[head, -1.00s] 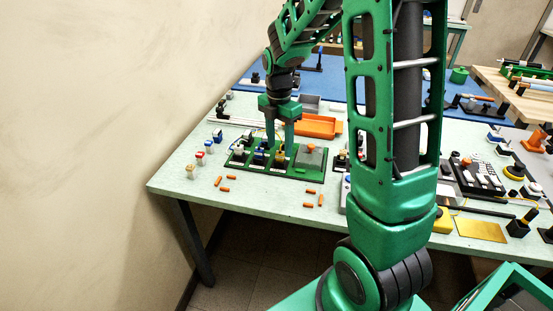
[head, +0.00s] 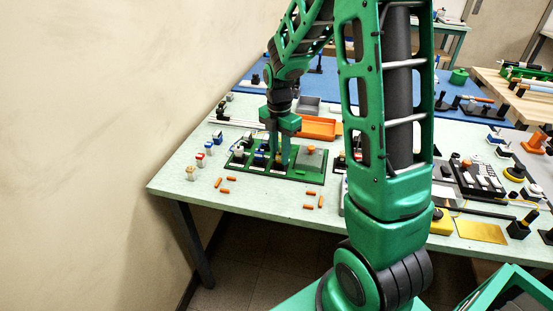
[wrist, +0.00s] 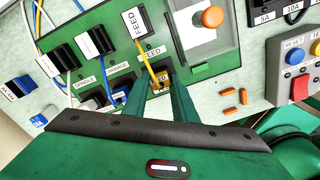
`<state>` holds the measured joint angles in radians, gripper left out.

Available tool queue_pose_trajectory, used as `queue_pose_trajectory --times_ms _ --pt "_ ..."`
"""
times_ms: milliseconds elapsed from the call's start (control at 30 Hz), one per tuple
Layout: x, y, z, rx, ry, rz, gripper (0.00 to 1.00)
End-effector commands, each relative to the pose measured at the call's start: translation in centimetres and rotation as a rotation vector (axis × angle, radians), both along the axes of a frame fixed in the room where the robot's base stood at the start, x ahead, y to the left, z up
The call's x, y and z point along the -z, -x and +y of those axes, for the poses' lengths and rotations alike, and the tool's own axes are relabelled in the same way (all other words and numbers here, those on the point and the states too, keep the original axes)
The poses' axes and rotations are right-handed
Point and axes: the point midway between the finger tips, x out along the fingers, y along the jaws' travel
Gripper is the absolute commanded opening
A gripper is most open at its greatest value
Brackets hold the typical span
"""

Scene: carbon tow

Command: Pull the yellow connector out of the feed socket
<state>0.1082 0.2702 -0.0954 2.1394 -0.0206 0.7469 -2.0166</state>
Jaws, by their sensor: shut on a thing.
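The yellow connector (wrist: 160,84) sits between my fingertips in the wrist view, at the feed socket on the green panel (wrist: 215,62). A yellow wire (wrist: 148,62) runs from it up to a black block with a FEED tag (wrist: 137,22). My gripper (wrist: 163,86) is shut on the connector; it also shows in the head view (head: 279,160), low over the panel. My fingers hide part of the connector and the socket, so I cannot tell how deep it sits. A blue connector (wrist: 120,96) and a grey connector (wrist: 92,103) stand to its left, at the CARRIAGE and SPINDLE labels.
An orange knob (wrist: 212,17) stands on the panel at right. Several small orange pegs (head: 310,205) lie on the table in front. An orange tray (head: 318,128) is behind the panel. Several small capped blocks (head: 200,160) stand at left. The bench front (head: 260,196) has free room.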

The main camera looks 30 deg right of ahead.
Motion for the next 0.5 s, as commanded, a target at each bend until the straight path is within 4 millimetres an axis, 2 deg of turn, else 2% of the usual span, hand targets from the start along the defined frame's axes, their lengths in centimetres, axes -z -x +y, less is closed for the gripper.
queue_pose_trajectory --times_ms 267,467,500 --pt "-1.0 -0.1 0.0 0.0 0.0 -0.002 0.04" --pt "-4.2 -0.1 0.0 0.0 0.001 -0.005 0.04" --pt "-4.7 0.3 0.7 -0.004 0.0 -0.004 0.04"
